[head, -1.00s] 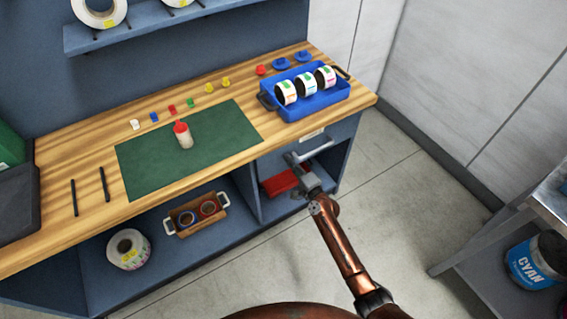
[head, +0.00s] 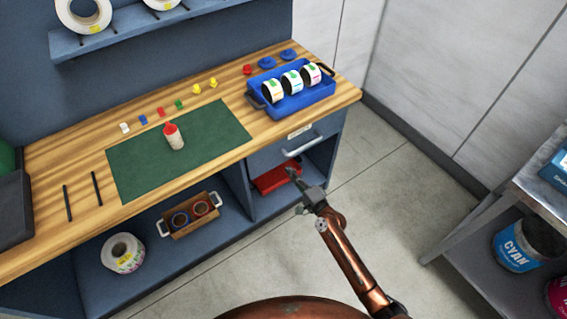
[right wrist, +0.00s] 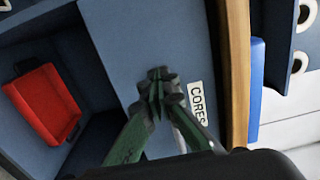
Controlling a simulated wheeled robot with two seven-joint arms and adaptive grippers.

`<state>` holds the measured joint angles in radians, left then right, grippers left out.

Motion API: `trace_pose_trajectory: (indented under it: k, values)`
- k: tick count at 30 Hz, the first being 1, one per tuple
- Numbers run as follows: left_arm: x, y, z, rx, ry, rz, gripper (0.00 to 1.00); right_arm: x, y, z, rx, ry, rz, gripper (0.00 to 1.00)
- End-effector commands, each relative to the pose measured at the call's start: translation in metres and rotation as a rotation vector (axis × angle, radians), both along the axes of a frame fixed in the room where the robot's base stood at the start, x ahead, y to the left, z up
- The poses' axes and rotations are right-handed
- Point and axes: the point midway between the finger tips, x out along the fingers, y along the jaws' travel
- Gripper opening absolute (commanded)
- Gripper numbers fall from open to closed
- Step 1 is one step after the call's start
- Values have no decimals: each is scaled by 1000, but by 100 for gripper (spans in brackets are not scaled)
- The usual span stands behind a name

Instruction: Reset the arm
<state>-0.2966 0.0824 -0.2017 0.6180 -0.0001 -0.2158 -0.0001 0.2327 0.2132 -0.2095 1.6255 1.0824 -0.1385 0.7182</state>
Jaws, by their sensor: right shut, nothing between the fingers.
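My right gripper (head: 292,174) shows in the head view in front of the bench's right end, below the drawer handle (head: 303,144). Its fingers are together and empty; they also show in the right wrist view (right wrist: 160,90). The blue-grey drawer (head: 275,156) looks shut. In the right wrist view its front (right wrist: 150,45) carries a white label reading CORES (right wrist: 198,102), and the fingers overlap the front in the picture. My left gripper is not in view.
A red bin (head: 277,178) sits in the shelf bay under the drawer. A blue tray (head: 322,97) with label rolls stands on the bench. A white-red bottle (head: 174,138) stands on the green mat (head: 219,134). A metal rack (head: 545,196) with cans stands at right. Floor between is clear.

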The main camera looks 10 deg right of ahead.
Motion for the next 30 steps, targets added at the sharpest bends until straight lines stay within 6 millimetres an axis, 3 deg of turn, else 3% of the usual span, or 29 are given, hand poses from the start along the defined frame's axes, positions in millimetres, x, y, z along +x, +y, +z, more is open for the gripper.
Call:
trace_pose_trajectory:
  k: [3,7,20,23,26,30]
  values:
    - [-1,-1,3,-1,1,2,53,-21,-11,0,-2,1,-3,0]
    - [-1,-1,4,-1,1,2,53,-34,-17,-1,-1,1,-4,0]
    - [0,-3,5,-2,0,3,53,-42,-19,-8,-16,10,-5,0]
    - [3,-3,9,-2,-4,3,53,-50,-30,-36,-85,45,-19,0]
    - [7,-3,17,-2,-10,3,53,-70,-48,-87,-214,109,-35,0]
    - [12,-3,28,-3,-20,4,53,-117,-78,-171,-440,223,-30,0]
